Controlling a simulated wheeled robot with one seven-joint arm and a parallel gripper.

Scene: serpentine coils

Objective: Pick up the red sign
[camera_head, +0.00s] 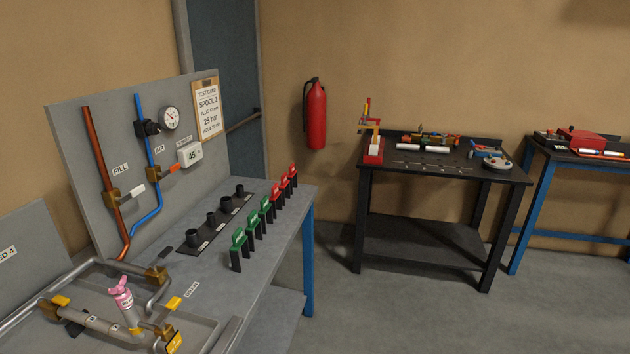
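No flat red sign shows clearly in the head view. A pink tagged piece with small lettering (122,294) stands upright on the pipework at the lower left. Several red-topped black pieces (286,186) stand in a row behind green-topped ones (251,224) along the grey bench's right edge. A red and white stand with a yellow and red upper part (373,148) is on the dark table's left end. I cannot tell which of these, if any, is the red sign. My gripper is not in view.
The grey bench (262,263) carries pipes, black sockets (211,221) and an upright panel (73,150). A dark table (410,181) with tools and a blue-legged table (545,180) stand at the right. A red fire extinguisher (316,115) hangs on the wall. Floor between is clear.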

